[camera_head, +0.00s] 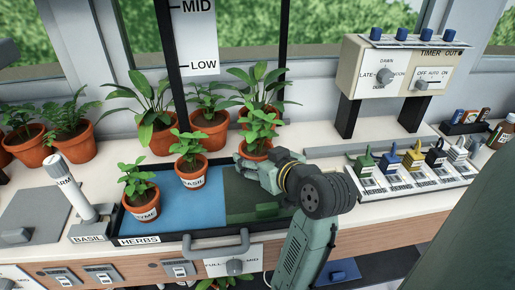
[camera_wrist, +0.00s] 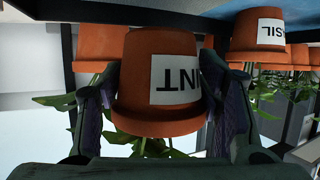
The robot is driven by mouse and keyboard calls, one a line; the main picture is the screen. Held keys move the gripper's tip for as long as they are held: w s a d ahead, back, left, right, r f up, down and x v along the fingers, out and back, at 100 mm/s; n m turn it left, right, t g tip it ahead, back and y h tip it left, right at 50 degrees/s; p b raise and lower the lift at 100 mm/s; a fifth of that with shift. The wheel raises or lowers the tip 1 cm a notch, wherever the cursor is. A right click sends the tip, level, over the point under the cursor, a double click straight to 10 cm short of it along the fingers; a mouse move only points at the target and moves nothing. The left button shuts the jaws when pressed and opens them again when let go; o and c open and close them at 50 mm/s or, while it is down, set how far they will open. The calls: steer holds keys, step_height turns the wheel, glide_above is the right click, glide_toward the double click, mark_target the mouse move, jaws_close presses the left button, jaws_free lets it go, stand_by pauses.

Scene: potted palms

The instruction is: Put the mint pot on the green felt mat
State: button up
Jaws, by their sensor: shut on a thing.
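The mint pot (camera_head: 256,151) is a small terracotta pot with a leafy green plant and a white label. In the wrist view the mint pot (camera_wrist: 134,78) appears upside down, its label partly readable as "INT". My gripper (camera_head: 256,160) is shut on it, with a finger on each side; the fingers also show in the wrist view (camera_wrist: 160,78). The green felt mat (camera_head: 236,198) lies in the right part of the dark herb tray, partly hidden by my gripper and arm. The pot is at the mat's far side; I cannot tell whether its base touches anything.
The basil pot (camera_head: 192,174) and thyme pot (camera_head: 142,204) stand on the blue mat (camera_head: 160,222), left of my gripper. Larger potted plants (camera_head: 209,128) stand close behind. A timer box (camera_head: 400,68) stands at the right.

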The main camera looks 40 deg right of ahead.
mark_target(257, 149)
steer(key=w+d, duration=0.2)
steer(key=shift+w+d+f, duration=0.15)
steer(key=shift+w+d, duration=0.1)
steer(key=shift+w, duration=0.1)
steer(key=shift+f+p, duration=0.65)
steer(key=shift+f, duration=1.1)
steer(key=shift+f, duration=0.1)
steer(key=shift+f, duration=0.15)
steer(key=o, duration=1.3)
steer(key=shift+c, duration=0.2)
